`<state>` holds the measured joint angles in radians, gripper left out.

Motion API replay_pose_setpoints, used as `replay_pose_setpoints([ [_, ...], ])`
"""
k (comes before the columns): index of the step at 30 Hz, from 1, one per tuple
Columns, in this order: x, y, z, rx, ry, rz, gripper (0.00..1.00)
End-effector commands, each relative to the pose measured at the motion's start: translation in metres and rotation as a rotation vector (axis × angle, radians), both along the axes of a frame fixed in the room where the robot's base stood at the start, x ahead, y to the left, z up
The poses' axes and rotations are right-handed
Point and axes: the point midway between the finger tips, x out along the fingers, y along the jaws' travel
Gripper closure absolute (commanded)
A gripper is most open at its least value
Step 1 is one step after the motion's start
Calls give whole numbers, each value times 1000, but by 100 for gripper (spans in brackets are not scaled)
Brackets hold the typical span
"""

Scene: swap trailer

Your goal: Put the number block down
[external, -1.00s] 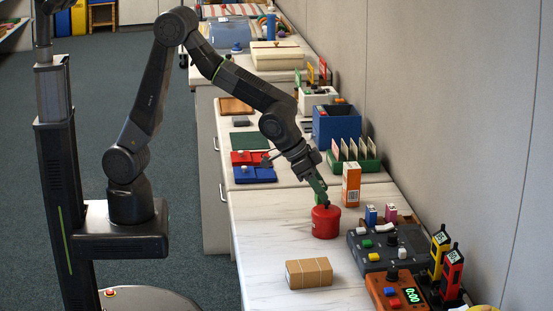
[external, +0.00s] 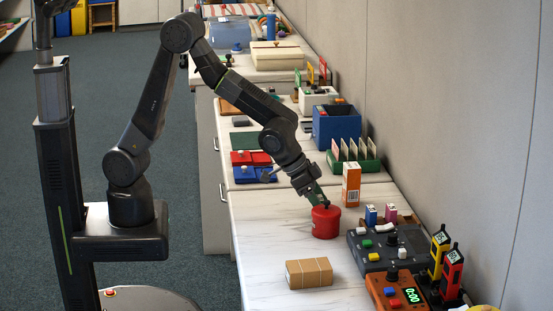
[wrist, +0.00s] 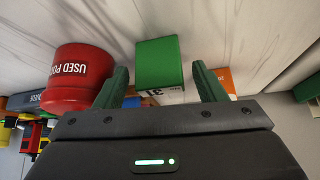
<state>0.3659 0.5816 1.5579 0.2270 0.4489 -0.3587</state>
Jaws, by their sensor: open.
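The number block is a green block (wrist: 158,62) with a white face that carries black digits, perhaps 31, partly hidden. In the wrist view it stands on the pale tabletop between the two green fingers of my gripper (wrist: 161,72). The fingers are spread, with a gap on each side of the block. In the external view my gripper (external: 317,197) reaches down behind the red canister, which hides the fingertips. I cannot pick out the block there.
The red canister (external: 325,222) stands close beside my gripper; it also shows in the wrist view (wrist: 75,85). An orange and white box (external: 351,184) is just right. A brown parcel (external: 308,273) and a grey button box (external: 390,247) stand nearer. The front left tabletop is clear.

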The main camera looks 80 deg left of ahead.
Motion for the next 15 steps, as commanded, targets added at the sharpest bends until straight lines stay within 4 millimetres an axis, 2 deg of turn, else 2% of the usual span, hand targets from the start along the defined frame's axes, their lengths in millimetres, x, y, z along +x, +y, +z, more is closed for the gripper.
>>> replay_pose_setpoints([
  [8, -5, 1, 13, -1, -2, -1, 36],
  [15, -29, 5, 52, -1, -4, -1, 36],
])
